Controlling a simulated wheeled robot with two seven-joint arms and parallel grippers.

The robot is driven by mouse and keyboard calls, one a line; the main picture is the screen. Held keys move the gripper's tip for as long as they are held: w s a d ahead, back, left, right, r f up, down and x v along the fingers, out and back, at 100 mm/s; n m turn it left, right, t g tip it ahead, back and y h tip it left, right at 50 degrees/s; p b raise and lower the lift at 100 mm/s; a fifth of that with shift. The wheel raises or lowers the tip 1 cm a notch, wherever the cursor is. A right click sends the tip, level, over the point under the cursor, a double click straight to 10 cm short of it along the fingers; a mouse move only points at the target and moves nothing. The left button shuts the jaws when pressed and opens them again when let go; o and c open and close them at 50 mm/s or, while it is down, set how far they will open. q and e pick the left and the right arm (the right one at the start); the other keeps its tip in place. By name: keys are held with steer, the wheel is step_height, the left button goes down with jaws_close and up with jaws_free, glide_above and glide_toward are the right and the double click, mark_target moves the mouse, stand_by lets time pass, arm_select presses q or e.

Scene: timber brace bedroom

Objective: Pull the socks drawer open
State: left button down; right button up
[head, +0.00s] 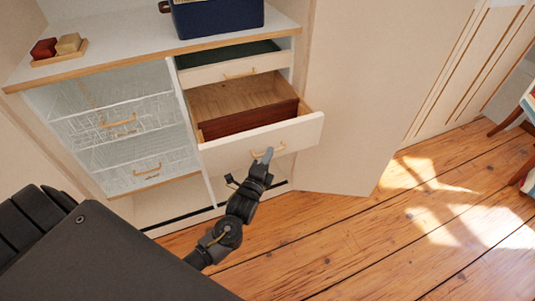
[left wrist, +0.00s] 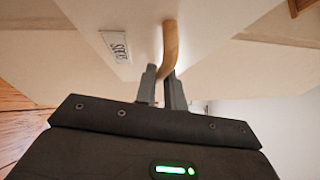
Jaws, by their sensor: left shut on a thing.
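The socks drawer (head: 305,132) is the cream-fronted middle drawer in the right column of the cabinet. It stands pulled out, showing a bare wooden inside and a red-brown board (head: 250,119) across it. In the left wrist view its front carries a small label (left wrist: 116,46) that reads like SOCKS, turned over. My left gripper (head: 265,156) is at the drawer front, shut on the curved wooden handle (left wrist: 170,40), which stands between its fingers in the left wrist view. My right gripper is not in view.
A shallower drawer (head: 235,69) above is slightly open, with green inside. Wire baskets (head: 117,122) fill the left column. A navy box (head: 217,18) and a small tray (head: 60,55) with blocks sit on top. A pale panel (head: 350,100) stands right; wooden floor (head: 330,240) is clear.

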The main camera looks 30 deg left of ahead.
arm_select(q)
steer(key=shift+d, duration=0.1)
steer(key=c, duration=1.5)
jaws_free()
steer(key=s, duration=0.3)
steer(key=s+f, duration=0.1)
steer(key=s, duration=0.3)
steer(key=s+d, duration=0.1)
steer(key=s, duration=0.2)
steer(key=shift+s+f, duration=0.25)
steer(key=shift+s, duration=0.1)
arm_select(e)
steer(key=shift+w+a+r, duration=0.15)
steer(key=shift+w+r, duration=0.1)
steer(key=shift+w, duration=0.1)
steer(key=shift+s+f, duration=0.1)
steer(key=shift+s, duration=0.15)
